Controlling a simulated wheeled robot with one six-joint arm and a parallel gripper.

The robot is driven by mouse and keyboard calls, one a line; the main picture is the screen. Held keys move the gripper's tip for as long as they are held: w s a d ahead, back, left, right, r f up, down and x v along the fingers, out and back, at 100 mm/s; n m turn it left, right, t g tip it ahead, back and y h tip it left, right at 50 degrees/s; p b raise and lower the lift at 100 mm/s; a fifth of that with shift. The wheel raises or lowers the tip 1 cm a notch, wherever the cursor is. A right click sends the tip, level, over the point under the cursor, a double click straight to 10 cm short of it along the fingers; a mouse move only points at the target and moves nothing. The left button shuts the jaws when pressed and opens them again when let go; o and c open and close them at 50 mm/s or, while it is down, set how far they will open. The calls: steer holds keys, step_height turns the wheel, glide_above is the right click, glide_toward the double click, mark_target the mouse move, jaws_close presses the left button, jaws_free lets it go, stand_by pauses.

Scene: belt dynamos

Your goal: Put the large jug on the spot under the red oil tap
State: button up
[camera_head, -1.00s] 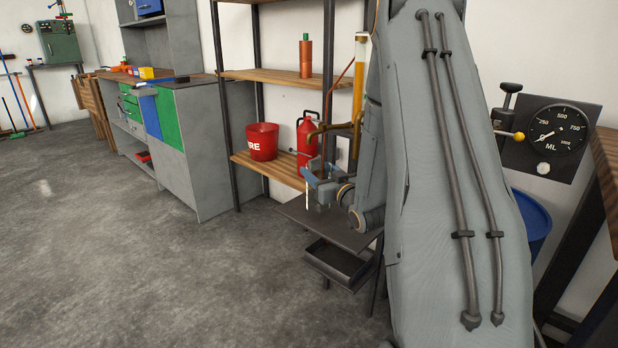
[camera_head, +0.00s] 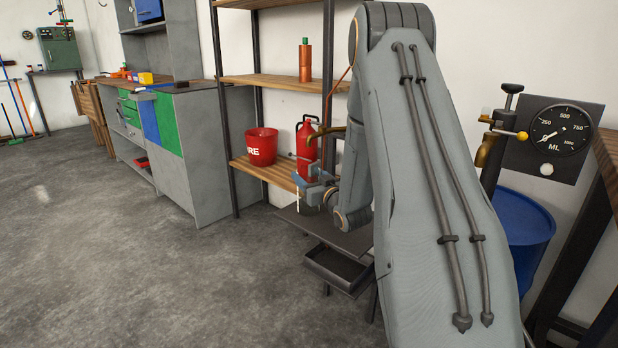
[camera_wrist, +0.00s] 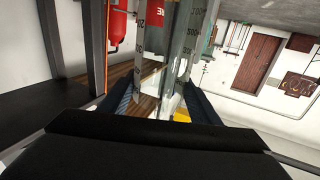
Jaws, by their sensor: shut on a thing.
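My gripper (camera_head: 318,192) is shut on a clear graduated jug (camera_wrist: 190,45). In the wrist view the jug stands between the two dark fingers (camera_wrist: 158,100), and its markings show on the wall. I cannot tell its size against any other jug. In the head view the jug is barely visible beside the gripper, above a dark metal stand (camera_head: 348,240). A curved brass spout (camera_head: 326,131) shows above the gripper, partly behind my arm. No red tap handle can be made out, and the spot under it is hidden or not distinct.
A red fire bucket (camera_head: 261,147) and a red extinguisher (camera_head: 306,146) stand on the wooden shelf behind the gripper. A blue drum (camera_head: 530,235) and a dial gauge (camera_head: 562,132) are at the right. A tray (camera_head: 338,267) sits low on the stand. The left floor is clear.

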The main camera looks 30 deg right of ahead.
steer(key=shift+f, duration=0.1)
steer(key=o, duration=1.9)
steer(key=shift+c, duration=0.2)
steer(key=s+p, duration=0.1)
steer(key=s, duration=1.1)
steer(key=shift+a+p, duration=0.25)
steer(key=shift+p, duration=0.1)
